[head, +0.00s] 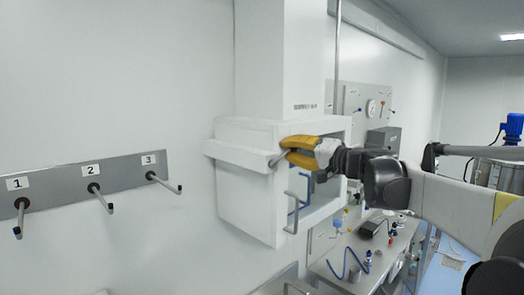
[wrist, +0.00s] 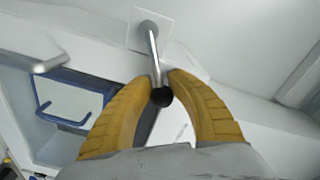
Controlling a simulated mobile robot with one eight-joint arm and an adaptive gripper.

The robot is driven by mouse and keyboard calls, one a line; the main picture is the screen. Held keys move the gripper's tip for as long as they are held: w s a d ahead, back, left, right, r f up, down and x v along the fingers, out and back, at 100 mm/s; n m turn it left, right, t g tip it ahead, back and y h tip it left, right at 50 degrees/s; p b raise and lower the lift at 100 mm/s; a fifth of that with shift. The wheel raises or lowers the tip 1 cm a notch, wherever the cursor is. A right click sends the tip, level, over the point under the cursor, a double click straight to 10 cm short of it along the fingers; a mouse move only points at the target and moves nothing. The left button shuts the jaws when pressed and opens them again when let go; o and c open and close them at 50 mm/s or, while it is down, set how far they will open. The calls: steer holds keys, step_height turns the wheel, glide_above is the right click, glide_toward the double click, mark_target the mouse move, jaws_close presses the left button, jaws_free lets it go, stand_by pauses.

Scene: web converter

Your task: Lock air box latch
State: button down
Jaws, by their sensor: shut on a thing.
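The white air box (head: 238,205) hangs on the wall at the middle of the head view, with a windowed side facing right. Its latch (head: 273,161) is a short metal lever at the box's upper front corner. In the wrist view, the latch (wrist: 152,47) runs from a square white plate to a black tip between my fingers. My gripper (head: 284,154) has yellow fingers and is shut on the latch; the fingertips also show in the wrist view (wrist: 161,84). The fingers partly hide the lever in the head view.
A metal handle (head: 289,212) sits lower on the box, below my gripper. A rail with numbered hooks (head: 90,182) is on the left wall. A steel bench (head: 340,262) with a blue hose and small parts stands below right.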

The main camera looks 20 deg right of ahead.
mark_target(286, 160)
steer(key=shift+w+d+f+m+b, duration=0.15)
steer(key=shift+f+m+b, duration=0.35)
steer(key=shift+m, duration=0.45)
steer(key=shift+s+d+f+m+b, duration=0.15)
steer(key=shift+f+m+b, duration=0.4)
steer(key=shift+m, duration=0.45)
steer(key=shift+w+d+f+m+b, duration=0.15)
steer(key=shift+f+m+b, duration=0.2)
steer(key=shift+f+m, duration=0.45)
steer(key=shift+r+m, duration=0.1)
steer(key=shift+m, duration=0.15)
steer(key=c, duration=1.5)
jaws_free()
steer(key=shift+c, duration=0.2)
steer(key=shift+d, duration=0.1)
steer(key=v, duration=1.2)
steer(key=shift+r, duration=0.2)
